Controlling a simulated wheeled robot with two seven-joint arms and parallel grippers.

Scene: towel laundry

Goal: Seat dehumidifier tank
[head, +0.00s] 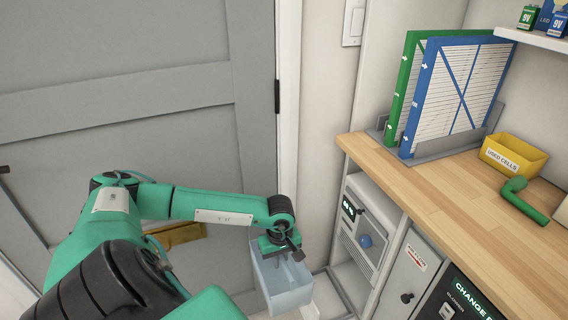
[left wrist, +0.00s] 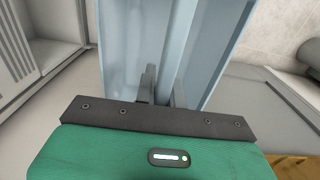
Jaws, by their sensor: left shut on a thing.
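A translucent light-blue tank (head: 286,284) hangs from my left gripper (head: 280,255) in the head view, low between the door and the counter. The gripper is shut on the tank's upper part. In the left wrist view the tank (left wrist: 207,50) rises just beyond the two dark fingers (left wrist: 163,92), which pinch its wall. The opening for the tank is not clear to see. My right gripper is not in view.
A wooden counter (head: 440,200) overhangs the dehumidifier. It holds green and blue framed filters (head: 455,92), a yellow used-cells bin (head: 514,155) and a green bent pipe (head: 524,200). A grey door (head: 130,75) fills the left. A grey cabinet (head: 408,270) stands right of the dehumidifier.

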